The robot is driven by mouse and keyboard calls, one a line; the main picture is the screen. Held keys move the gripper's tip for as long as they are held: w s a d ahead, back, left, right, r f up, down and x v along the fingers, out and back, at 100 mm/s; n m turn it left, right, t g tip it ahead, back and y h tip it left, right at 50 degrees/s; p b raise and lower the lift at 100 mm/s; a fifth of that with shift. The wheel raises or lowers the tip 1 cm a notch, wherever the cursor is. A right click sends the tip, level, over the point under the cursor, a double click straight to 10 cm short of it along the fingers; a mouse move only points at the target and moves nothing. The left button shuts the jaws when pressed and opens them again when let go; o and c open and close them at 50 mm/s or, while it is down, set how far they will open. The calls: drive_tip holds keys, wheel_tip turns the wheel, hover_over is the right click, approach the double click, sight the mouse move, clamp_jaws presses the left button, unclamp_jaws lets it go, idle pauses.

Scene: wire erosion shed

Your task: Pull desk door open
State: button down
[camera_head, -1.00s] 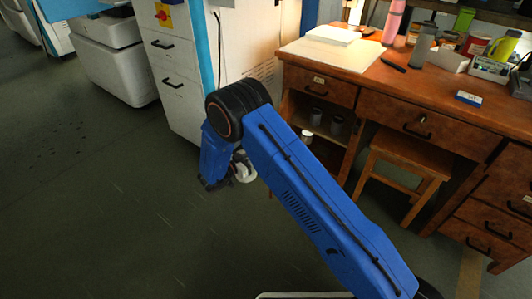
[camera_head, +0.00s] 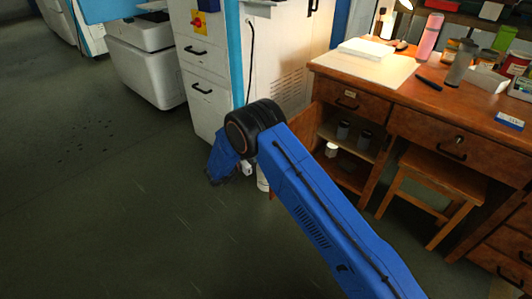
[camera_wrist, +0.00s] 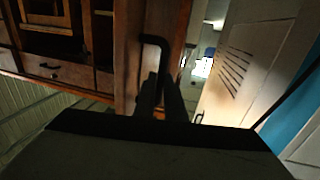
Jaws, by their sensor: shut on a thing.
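The wooden desk (camera_head: 350,76) stands at the right, with its left cupboard open and jars (camera_head: 343,130) showing on the shelves. Its door (camera_head: 301,118) stands swung out at the cupboard's left, mostly hidden behind my arm. In the wrist view the brown door (camera_wrist: 180,28) fills the upper middle, with a black bar handle (camera_wrist: 150,40) on it. My gripper (camera_wrist: 161,92) is shut on this handle. In the head view the gripper's fingertips and the handle cannot be made out behind my arm.
A white machine cabinet (camera_head: 205,105) stands left of the desk, close to my wrist. A wooden stool (camera_head: 440,180) is under the desk's middle drawer. The desktop holds a lamp, bottles and papers. The dark floor (camera_head: 110,200) is clear at the left and front.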

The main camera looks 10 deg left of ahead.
drive_tip(key=shift+w+d, duration=0.1)
drive_tip(key=shift+d, duration=0.15)
drive_tip(key=c, duration=1.8)
unclamp_jaws()
drive_tip(key=shift+d, duration=0.1)
drive_tip(key=v, duration=1.7)
drive_tip(key=shift+a, duration=0.25)
